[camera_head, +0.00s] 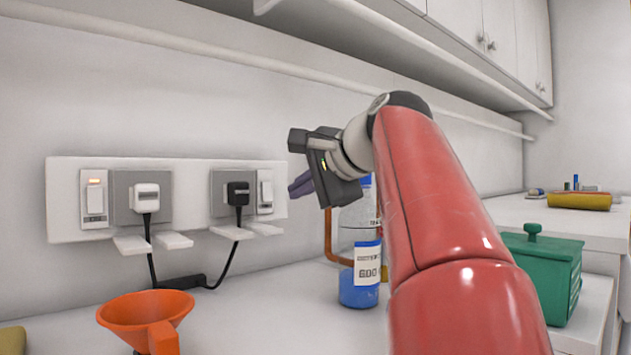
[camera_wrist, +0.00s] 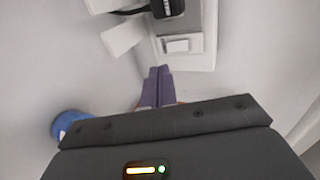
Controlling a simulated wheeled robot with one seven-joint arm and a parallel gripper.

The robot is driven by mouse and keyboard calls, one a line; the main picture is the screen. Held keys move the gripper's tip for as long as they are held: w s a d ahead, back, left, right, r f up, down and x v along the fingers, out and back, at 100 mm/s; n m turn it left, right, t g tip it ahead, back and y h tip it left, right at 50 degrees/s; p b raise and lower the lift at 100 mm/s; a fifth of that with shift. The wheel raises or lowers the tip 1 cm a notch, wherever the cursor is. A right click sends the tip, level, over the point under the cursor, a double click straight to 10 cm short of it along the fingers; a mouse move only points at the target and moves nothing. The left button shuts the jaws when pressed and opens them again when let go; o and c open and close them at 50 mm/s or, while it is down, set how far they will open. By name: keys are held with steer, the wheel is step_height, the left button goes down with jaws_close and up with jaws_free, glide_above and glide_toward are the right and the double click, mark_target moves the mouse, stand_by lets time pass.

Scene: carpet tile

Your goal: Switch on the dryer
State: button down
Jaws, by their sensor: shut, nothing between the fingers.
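A white wall panel (camera_head: 70,229) carries two sockets with switches. The left switch (camera_head: 95,200) shows a lit orange lamp, beside a white plug (camera_head: 146,197). The right switch (camera_head: 265,191) shows no lit lamp, beside a black plug (camera_head: 238,193). My gripper (camera_head: 294,188) is shut and empty, its purple fingers pointing at the wall just right of the panel. In the wrist view the closed fingertips (camera_wrist: 160,71) lie just below the right switch (camera_wrist: 178,45); I cannot tell whether they touch the panel. I cannot pick out a dryer.
Below the panel are small white ledges (camera_head: 174,240) and black cords. An orange funnel (camera_head: 147,312) stands at the front left. A blue-capped bottle (camera_head: 360,285) stands on the counter behind my arm. A green lidded box (camera_head: 540,265) is at the right.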

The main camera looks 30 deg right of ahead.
mark_target(268, 193)
steer(key=x, duration=0.4)
steer(key=r+x, duration=0.1)
steer(key=x, duration=0.2)
steer(key=shift+w, duration=0.2)
steer(key=shift+w+a+f+t+b, duration=0.1)
steer(key=shift+w+f+t+b, duration=0.1)
steer(key=shift+f+t+b, duration=0.3)
steer(key=shift+r+p, duration=0.3)
steer(key=shift+r, duration=0.25)
steer(key=shift+r+p, duration=0.8)
steer(key=shift+p, duration=0.1)
steer(key=shift+f, duration=0.1)
